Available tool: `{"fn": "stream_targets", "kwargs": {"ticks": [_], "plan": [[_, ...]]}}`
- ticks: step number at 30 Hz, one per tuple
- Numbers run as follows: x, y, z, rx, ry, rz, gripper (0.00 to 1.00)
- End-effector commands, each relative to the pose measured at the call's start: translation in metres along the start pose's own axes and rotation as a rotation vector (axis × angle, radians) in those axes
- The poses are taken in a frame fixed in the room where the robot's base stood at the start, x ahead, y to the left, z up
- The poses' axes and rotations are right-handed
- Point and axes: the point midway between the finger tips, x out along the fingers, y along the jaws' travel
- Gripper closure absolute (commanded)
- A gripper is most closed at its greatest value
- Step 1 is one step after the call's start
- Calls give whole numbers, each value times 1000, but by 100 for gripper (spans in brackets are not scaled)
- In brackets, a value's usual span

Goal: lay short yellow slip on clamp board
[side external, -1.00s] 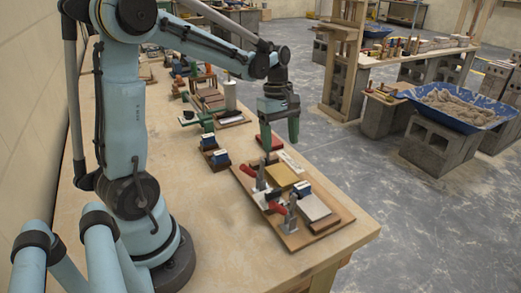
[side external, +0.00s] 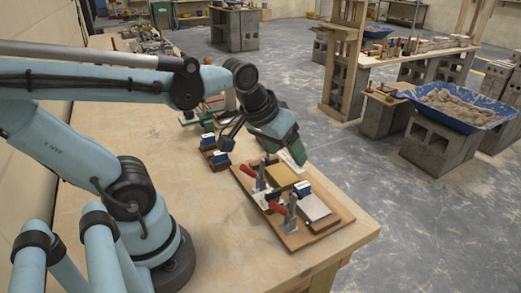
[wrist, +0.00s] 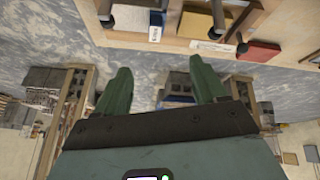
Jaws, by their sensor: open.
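The wooden clamp board (side external: 337,228) lies near the table's front corner. It carries a yellow slab (side external: 281,175), also in the wrist view (wrist: 199,24), a grey slab (side external: 314,207), and toggle clamps with red handles (side external: 247,170). I cannot tell whether the yellow slab is the short yellow slip; I see no other yellow piece clearly. My gripper (side external: 300,156) is tilted down to the right, above the board's far end. In the wrist view its green fingers (wrist: 161,86) are apart with nothing between them, aimed past the board's edge toward the floor.
A red block (wrist: 258,51) sits at the board's end, hidden in the side view. Blue-and-white blocks (side external: 218,157) stand left of the board. A blue tub of mortar (side external: 458,105) rests on concrete blocks across the aisle.

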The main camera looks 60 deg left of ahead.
Motion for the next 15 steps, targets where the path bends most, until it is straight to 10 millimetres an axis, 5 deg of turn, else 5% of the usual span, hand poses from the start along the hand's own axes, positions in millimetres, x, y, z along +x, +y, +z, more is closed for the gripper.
{"fn": "stream_targets", "kwargs": {"ticks": [6, 15], "plan": [[1, 11, 17, 260, 107, 28, 29], [1, 13, 19, 299, 123, 30, 29]]}}
